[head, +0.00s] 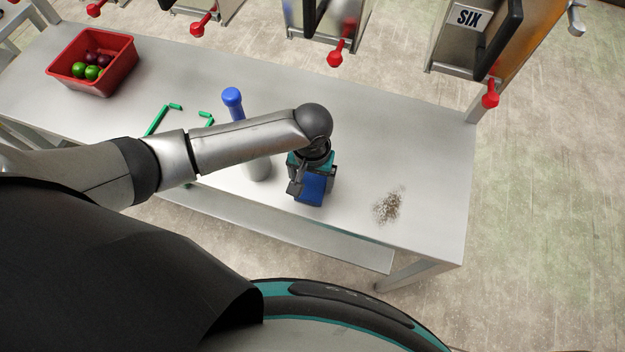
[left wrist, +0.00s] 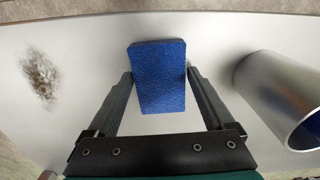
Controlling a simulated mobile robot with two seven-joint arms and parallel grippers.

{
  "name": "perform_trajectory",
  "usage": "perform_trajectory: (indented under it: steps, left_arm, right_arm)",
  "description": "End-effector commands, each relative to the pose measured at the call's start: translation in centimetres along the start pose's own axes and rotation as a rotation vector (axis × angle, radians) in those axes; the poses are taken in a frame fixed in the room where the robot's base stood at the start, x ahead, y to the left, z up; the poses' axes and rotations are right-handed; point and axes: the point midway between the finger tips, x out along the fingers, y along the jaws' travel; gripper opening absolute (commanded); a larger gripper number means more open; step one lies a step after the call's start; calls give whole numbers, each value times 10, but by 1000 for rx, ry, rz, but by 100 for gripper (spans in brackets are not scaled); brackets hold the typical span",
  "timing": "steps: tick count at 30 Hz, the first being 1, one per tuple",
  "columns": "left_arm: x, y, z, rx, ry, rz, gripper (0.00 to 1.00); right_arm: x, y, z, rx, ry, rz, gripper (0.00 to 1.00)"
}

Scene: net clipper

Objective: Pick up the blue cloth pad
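The blue cloth pad (head: 312,188) is at my left gripper, above the front part of the grey table (head: 420,150). In the left wrist view the pad (left wrist: 158,78) is a textured blue block between the two dark fingers of my left gripper (left wrist: 159,73). The fingertips meet its left and right edges. The pad looks tilted; I cannot tell whether it clears the table. My right gripper is not in view.
A brown speckled patch (head: 388,206) lies on the table to the right. A metal cylinder (head: 257,168) stands left of the gripper, near a blue-topped object (head: 232,102). Green pieces (head: 157,121) and a red bin (head: 112,78) with fruit are farther left.

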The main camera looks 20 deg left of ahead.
Motion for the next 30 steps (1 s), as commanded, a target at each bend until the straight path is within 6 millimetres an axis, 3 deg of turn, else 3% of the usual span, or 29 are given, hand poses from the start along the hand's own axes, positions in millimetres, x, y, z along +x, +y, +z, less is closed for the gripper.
perform_trajectory:
  steps: [2,15,23,30]
  left_arm:
    - [0,0,0,0,0,0,76]
    - [0,0,0,0,0,0,27]
    - [-1,0,0,0,0,1,27]
    - [-22,1,0,0,1,2,27]
  right_arm:
    - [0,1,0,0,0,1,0]
    - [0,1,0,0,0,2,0]
    - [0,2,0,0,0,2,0]
    - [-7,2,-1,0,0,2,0]
